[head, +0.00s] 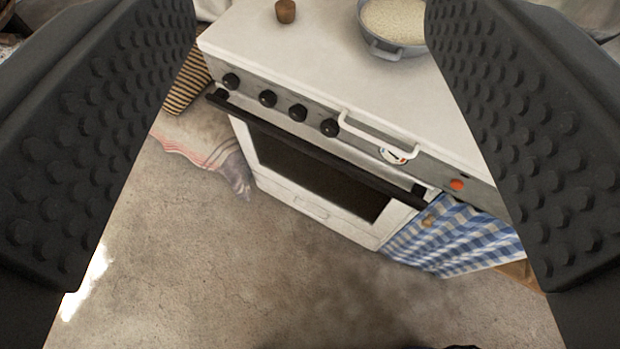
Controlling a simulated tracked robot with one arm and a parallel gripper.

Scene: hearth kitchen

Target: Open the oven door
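The white oven door (277,190) is on the front of a white stove (290,55), below a row of black knobs. It has a dark glass window and looks shut. A long black handle bar (320,156) runs along its top edge. My gripper (312,130) is open, with one dark studded finger at each side of the picture. Nothing is between the fingers close up; the stove shows beyond them, apart from the fingers. The right finger hides the stove's right end.
A pot of pale grains (392,28) and a small brown cup (286,11) stand on the stovetop. A white rail (375,128) sticks out above the knob panel's right part. A blue checked cloth (455,238) hangs at right. The concrete floor in front is clear.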

